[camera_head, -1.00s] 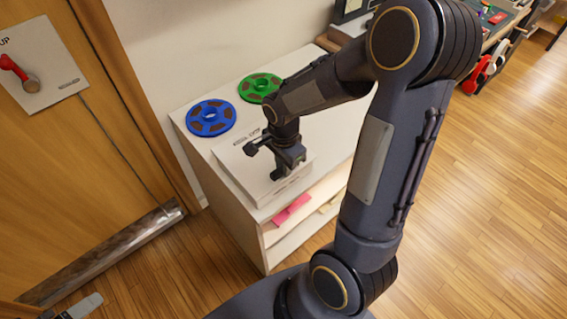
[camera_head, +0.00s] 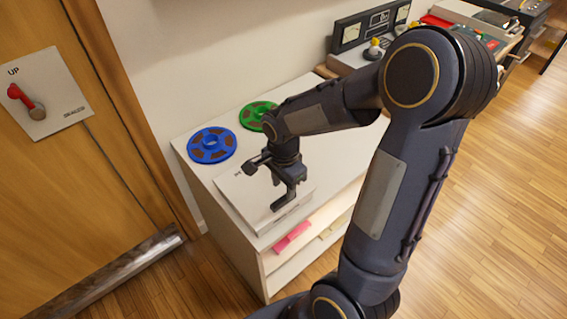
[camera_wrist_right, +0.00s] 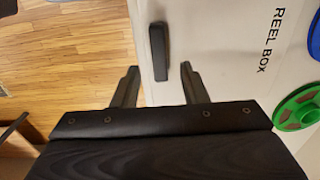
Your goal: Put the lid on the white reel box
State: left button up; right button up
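The white reel box (camera_head: 286,216) sits at the front edge of a white shelf unit. Its flat white lid (camera_head: 242,200) lies on top, and I cannot tell whether it is fully seated. In the right wrist view the lid (camera_wrist_right: 230,50) shows "REEL BOX" lettering and a black bar handle (camera_wrist_right: 158,52). My right gripper (camera_head: 266,186) is over the lid. In the wrist view its two fingers (camera_wrist_right: 158,70) are spread, one to each side of the handle's line, with clear gaps and nothing between them. My left gripper is out of view.
A blue reel (camera_head: 211,145) and a green reel (camera_head: 252,115) lie behind the box on the shelf unit (camera_head: 335,172). Pink items (camera_head: 292,237) lie on the shelf below. A door with a red lever (camera_head: 22,97) is at left. Metered equipment (camera_head: 372,28) stands at the back right.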

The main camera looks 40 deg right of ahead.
notch_tip(320, 180, up, 9)
jog(key=s+a+r+n+t+y, duration=0.1)
jog(key=s+a+n+t+y, duration=0.1)
jog(key=s+a+n, duration=0.2)
jog(key=s+a+r+n+t+y, duration=0.1)
jog(key=s+a+r+n+t, duration=0.1)
jog(key=s+n, duration=0.7)
jog(key=a+n+t, duration=0.1)
jog(key=a+n, duration=0.1)
jog(key=shift+s+r+n+t+y+p, duration=0.2)
jog(key=shift+r+n+t+y+p, duration=0.1)
jog(key=shift+y+p, duration=0.1)
dwell(0.4)
